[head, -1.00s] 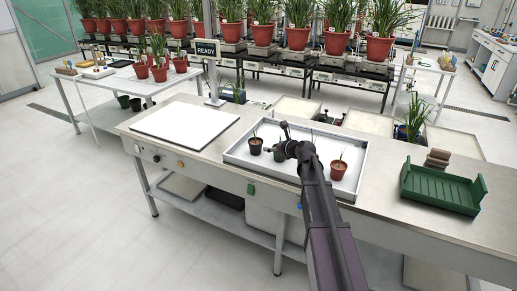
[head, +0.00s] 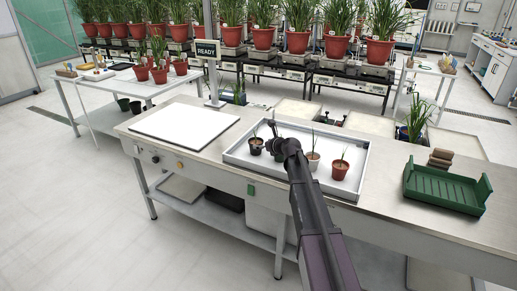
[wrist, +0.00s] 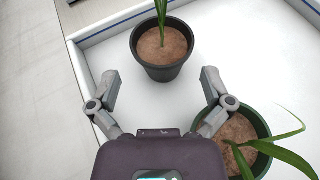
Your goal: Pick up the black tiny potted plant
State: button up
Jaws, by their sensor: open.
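The black tiny potted plant (head: 256,149) stands upright in the left part of the white tray (head: 229,158). In the wrist view the black pot (wrist: 161,72) is at the top middle, with brown soil and a thin green leaf. My gripper (head: 272,136) is just right of it in the head view. In the wrist view my gripper (wrist: 160,78) is open, its fingers spread to either side of the pot's near part. The pot looks clear of both fingers. Its depth below the fingertips is hard to tell.
A green pot (wrist: 262,128) with long leaves sits close by my right finger in the wrist view. A pale pot (head: 312,164) and a terracotta pot (head: 340,171) stand farther right in the tray. A white plate (head: 184,122) lies left; a green crate (head: 445,190) stands right.

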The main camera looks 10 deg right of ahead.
aim_at(256, 142)
jog(key=shift+b+x, duration=0.95)
jog(key=shift+x, duration=1.65)
jog(key=c, duration=0.8)
jog(key=shift+r, duration=0.25)
notch_tip(256, 142, up, 10)
jog(key=p, duration=1)
jog(key=shift+f, duration=0.2)
